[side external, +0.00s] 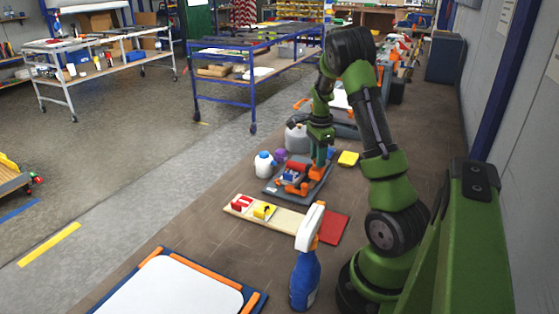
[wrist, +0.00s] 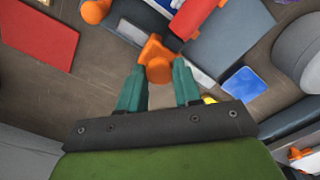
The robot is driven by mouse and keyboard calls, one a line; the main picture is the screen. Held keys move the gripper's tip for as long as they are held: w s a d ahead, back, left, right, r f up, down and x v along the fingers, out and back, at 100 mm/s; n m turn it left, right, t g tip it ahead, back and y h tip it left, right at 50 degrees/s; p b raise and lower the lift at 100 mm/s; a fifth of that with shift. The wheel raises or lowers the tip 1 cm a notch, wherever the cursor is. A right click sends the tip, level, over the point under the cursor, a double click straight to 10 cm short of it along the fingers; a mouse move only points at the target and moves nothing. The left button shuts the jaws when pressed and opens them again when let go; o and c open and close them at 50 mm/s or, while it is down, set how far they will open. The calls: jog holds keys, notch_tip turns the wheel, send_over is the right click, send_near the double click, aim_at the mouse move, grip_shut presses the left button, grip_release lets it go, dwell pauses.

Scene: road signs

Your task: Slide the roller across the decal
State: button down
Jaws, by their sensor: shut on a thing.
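My gripper (side external: 321,150) is low over a dark grey board (side external: 272,190). In the wrist view its two teal fingers (wrist: 160,80) are shut on an orange part, which seems to be the handle of the roller (wrist: 156,58). The same orange part shows below the fingers in the side view (side external: 318,172). A red cylinder (wrist: 195,15) lies just beyond it on the grey board; whether it belongs to the roller I cannot tell. A red, white and blue piece (side external: 293,172) sits on the board. The decal cannot be made out clearly.
A pale strip (side external: 285,219) with a red and a yellow block lies in front, beside a red plate (side external: 333,227). A blue spray bottle (side external: 305,275) stands nearer. A white bottle (side external: 264,164), grey jug (side external: 297,138) and yellow block (side external: 348,158) are close to the board.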

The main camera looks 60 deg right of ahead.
jog(key=a, duration=0.4)
jog(key=shift+a, duration=0.35)
jog(key=c, duration=0.8)
grip_release()
jog(key=shift+d+r, duration=0.1)
jog(key=shift+r, duration=0.4)
notch_tip(320, 180, up, 16)
jog(key=shift+f, duration=0.1)
